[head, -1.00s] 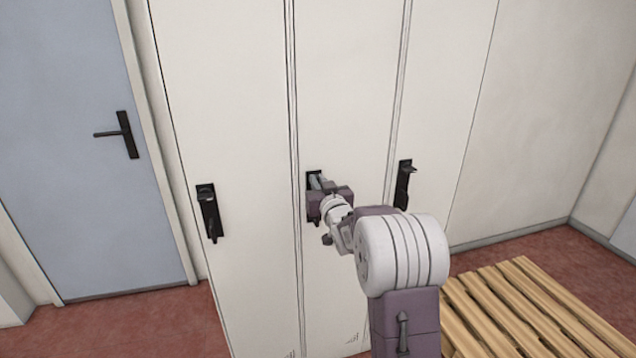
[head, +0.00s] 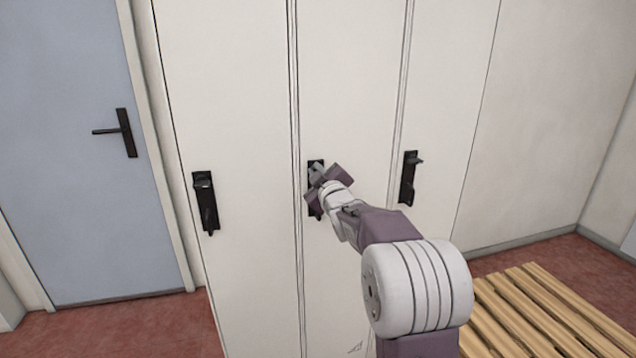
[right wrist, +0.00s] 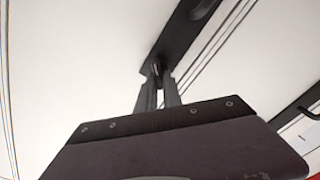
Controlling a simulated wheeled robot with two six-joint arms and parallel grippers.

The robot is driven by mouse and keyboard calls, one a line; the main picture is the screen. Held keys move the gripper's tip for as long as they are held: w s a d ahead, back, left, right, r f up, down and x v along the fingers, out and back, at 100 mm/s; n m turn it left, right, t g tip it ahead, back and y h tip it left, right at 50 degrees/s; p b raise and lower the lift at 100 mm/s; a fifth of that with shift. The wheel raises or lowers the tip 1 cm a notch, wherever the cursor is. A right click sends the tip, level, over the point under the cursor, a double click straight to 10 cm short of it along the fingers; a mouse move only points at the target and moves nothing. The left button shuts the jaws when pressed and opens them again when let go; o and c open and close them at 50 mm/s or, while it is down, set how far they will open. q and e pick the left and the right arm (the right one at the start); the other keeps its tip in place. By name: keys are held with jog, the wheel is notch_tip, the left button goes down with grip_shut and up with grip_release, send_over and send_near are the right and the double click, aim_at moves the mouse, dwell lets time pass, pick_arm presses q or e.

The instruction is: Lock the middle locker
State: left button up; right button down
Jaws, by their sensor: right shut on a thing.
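The middle locker (head: 345,90) is a tall white door with a black lock plate (head: 316,163), largely hidden behind my right gripper. My right gripper (head: 317,174) is at the upper part of this plate and tilted. In the right wrist view its two fingers (right wrist: 158,88) are shut on a small dark knob (right wrist: 156,69) at one end of the plate (right wrist: 182,38). The fingers cover most of the knob, so its exact angle is hard to tell. The door looks closed. My left gripper is not in view.
The left locker has a black lock plate (head: 205,203), and the right locker has another (head: 408,178) with its knob sticking out rightward. A blue door (head: 65,200) stands at the left. A slatted wooden pallet (head: 535,310) lies on the red floor at the lower right.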

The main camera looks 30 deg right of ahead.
jog(key=n+b, duration=0.2)
jog(key=n, duration=0.1)
jog(key=n+b, duration=0.2)
jog(key=n, duration=0.1)
jog(key=f+n+b, duration=0.1)
jog(key=n+b, duration=0.1)
jog(key=b, duration=0.1)
jog(key=shift+a+n, duration=0.2)
jog(key=shift+n, duration=0.2)
dwell(0.4)
jog(key=c, duration=1.5)
grip_release()
